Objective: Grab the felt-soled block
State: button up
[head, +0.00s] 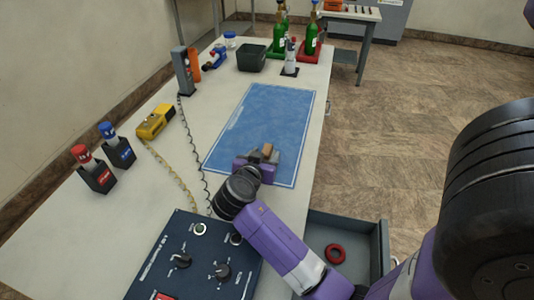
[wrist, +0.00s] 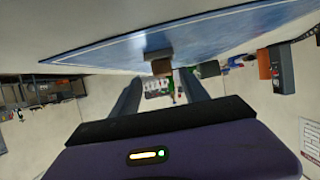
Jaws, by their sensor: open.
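The felt-soled block (head: 267,148) is a small brown block on the blue mat (head: 265,105), near the mat's front end. In the wrist view the block (wrist: 161,66) shows a tan-brown body with a grey layer on the side against the mat. My gripper (head: 264,155) is low over the mat, with its fingers open. In the wrist view the block lies between the lines of the two fingers, around or just past the tips (wrist: 160,76). I cannot tell whether a finger touches it. My gripper hides part of the block in the head view.
A dark control panel (head: 175,262) is at the table's front. A yellow device (head: 156,120) and red and blue bottles in holders stand left. A grey bin (head: 252,58) and green bottles (head: 311,42) stand at the back. An open drawer (head: 318,222) holds a red ring (head: 335,254).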

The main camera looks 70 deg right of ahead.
aim_at(266, 151)
jog(key=x, duration=0.5)
jog(key=shift+w+r+p, duration=0.1)
jog(key=shift+w+p, duration=0.2)
jog(key=shift+c, duration=0.4)
grip_shut()
